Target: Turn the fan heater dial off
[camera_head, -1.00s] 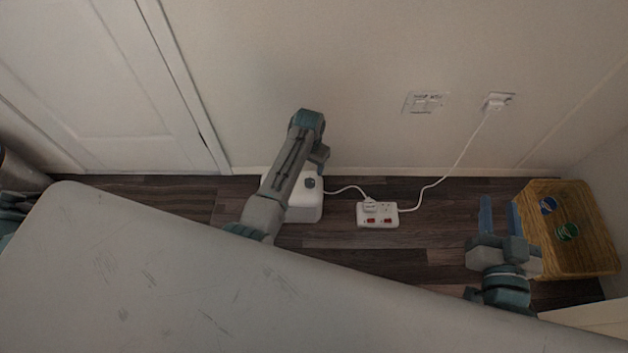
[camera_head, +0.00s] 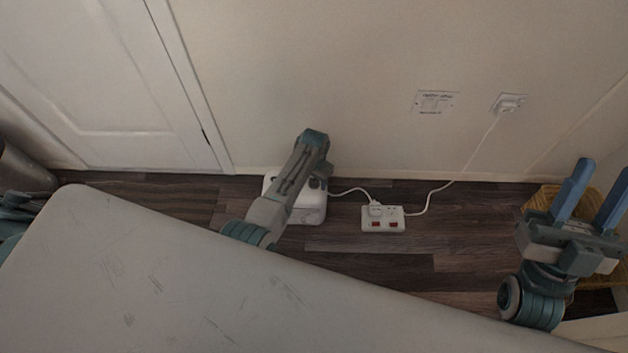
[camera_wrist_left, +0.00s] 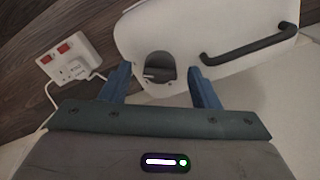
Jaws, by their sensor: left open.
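The white fan heater (camera_head: 308,212) stands on the floor against the wall, partly hidden behind my left arm in the head view. In the left wrist view the heater (camera_wrist_left: 215,22) fills the upper middle, with a black handle (camera_wrist_left: 252,44) on top. Its dark round dial (camera_wrist_left: 160,66) shows a small pale mark toward the left. My left gripper (camera_wrist_left: 159,76) is open, its blue fingers on either side of the dial. I cannot tell whether they touch it. My right gripper (camera_head: 602,178) is open and empty at the right, in front of the basket.
A white power strip (camera_head: 384,219) with red switches lies right of the heater; its cord runs to the wall socket (camera_head: 509,103). A wicker basket (camera_head: 545,197) is at the right, mostly hidden. The grey tabletop (camera_head: 150,280) fills the foreground.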

